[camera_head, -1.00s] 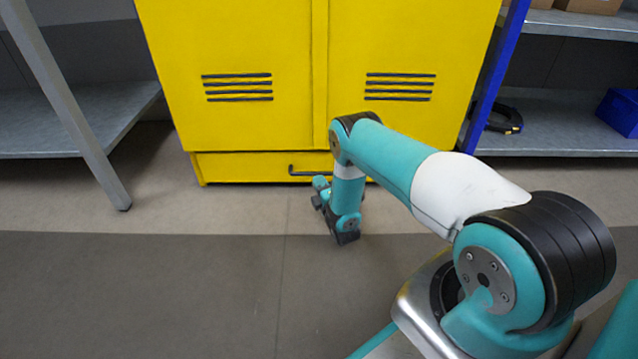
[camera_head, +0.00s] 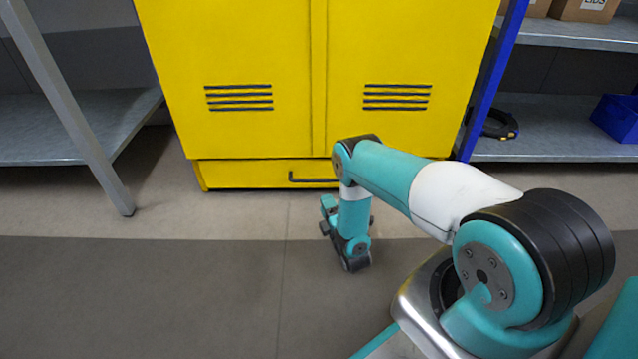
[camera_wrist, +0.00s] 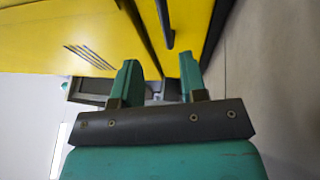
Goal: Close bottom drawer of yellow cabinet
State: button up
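The yellow cabinet (camera_head: 235,60) stands ahead with both doors shut. Its bottom drawer (camera_head: 245,174) is a low yellow front below the doors, with a dark bar handle (camera_head: 312,179). The drawer front looks flush or nearly flush with the cabinet; I cannot tell whether a small gap is left. My arm hides its right part. My gripper (camera_head: 328,216) is low, in front of the drawer and apart from it. In the wrist view my gripper (camera_wrist: 158,70) has its two teal fingers spread with nothing between them, and the handle (camera_wrist: 165,22) shows beyond the fingertips.
A grey shelf (camera_head: 70,125) with a slanted leg stands at the left. At the right, a blue-posted shelf (camera_head: 550,140) holds a blue bin (camera_head: 617,118) and a dark coiled item (camera_head: 502,125). The floor (camera_head: 150,290) in front of the cabinet is clear.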

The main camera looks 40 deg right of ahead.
jog(key=v, duration=0.1)
jog(key=p+v, duration=0.1)
jog(key=shift+s+r, duration=0.25)
jog(key=shift+s, duration=0.15)
jog(key=shift+s+p, duration=0.25)
jog(key=shift+p, duration=0.65)
jog(key=p+v, duration=0.6)
jog(key=shift+s+a+f+p, duration=0.15)
jog(key=shift+s+f+p, duration=0.05)
jog(key=shift+p, duration=0.2)
jog(key=shift+s+a+f, duration=0.1)
jog(key=shift+s+f, duration=0.2)
jog(key=shift+s, duration=0.2)
